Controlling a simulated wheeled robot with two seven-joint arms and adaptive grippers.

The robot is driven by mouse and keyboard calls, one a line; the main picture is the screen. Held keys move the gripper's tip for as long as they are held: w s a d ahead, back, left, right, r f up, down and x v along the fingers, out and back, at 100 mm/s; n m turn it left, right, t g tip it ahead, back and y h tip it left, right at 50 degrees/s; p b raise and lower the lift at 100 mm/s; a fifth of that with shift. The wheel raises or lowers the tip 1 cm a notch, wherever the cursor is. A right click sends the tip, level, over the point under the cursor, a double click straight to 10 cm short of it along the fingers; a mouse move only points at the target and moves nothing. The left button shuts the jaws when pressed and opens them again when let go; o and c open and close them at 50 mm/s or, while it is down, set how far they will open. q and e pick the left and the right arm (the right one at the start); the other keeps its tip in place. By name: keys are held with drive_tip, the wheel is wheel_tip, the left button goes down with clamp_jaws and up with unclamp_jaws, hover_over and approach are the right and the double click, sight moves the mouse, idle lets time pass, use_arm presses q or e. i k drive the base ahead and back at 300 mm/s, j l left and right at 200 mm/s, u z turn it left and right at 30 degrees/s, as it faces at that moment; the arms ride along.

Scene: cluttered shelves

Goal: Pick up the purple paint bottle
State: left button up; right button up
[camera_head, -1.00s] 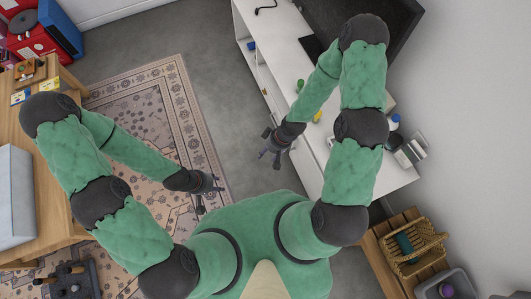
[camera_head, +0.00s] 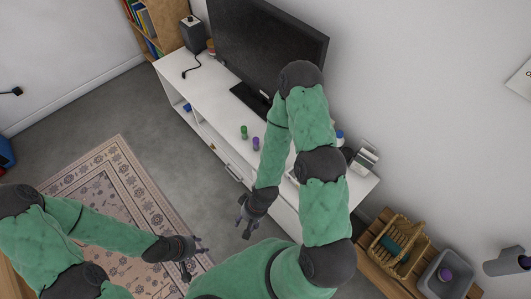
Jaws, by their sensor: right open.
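A small purple bottle (camera_head: 256,143) stands on the white TV cabinet (camera_head: 205,95), to the left of my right forearm. A green bottle (camera_head: 244,131) stands close beside it. My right gripper (camera_head: 243,224) is open and empty, below the bottles in the picture and in front of the cabinet, apart from both. My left gripper (camera_head: 195,262) has its fingers spread, empty, near the rug's right edge. My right arm covers part of the cabinet top.
A dark TV (camera_head: 268,45) stands at the back of the cabinet. A wicker basket (camera_head: 398,246) and a grey bin (camera_head: 446,272) with a purple item inside are at the lower right.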

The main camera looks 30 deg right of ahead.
sight(256, 140)
drive_tip(key=z, duration=0.9)
